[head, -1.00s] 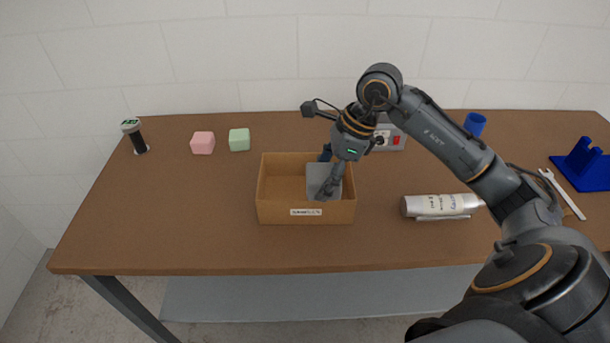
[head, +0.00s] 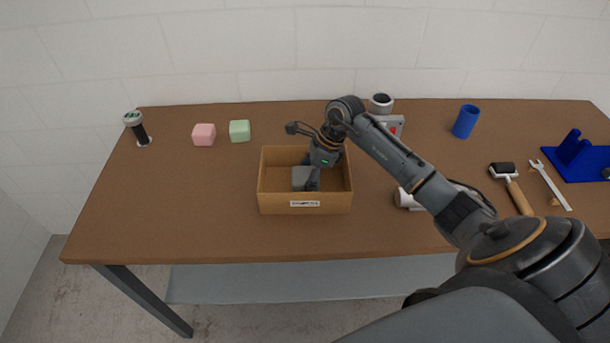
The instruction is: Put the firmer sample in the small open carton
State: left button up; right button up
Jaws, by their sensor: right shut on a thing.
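The small open carton (head: 277,204) stands at the middle of the table, with a label on its front wall. A grey block (head: 301,180) is inside the carton, towards its middle and right. My right gripper (head: 313,179) reaches down into the carton and is shut on this block. The front wall hides the block's underside, so I cannot tell whether it touches the carton floor. A pink block (head: 204,135) and a green block (head: 239,131) sit apart at the back left. My left gripper is out of view.
A dark cylinder with a light top (head: 137,127) stands at the far left. The left front is clear.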

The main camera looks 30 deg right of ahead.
jog(key=shift+f, duration=0.2)
jog(key=o, duration=0.8)
jog(key=shift+r, duration=0.15)
jog(key=shift+r, duration=0.15)
jog(key=b+v, duration=0.2)
jog(key=v, duration=0.9)
jog(key=shift+s+d+r+b, duration=0.1)
jog(key=shift+d+r+b, duration=0.05)
jog(key=shift+r+b, duration=0.25)
jog(key=shift+f, duration=0.15)
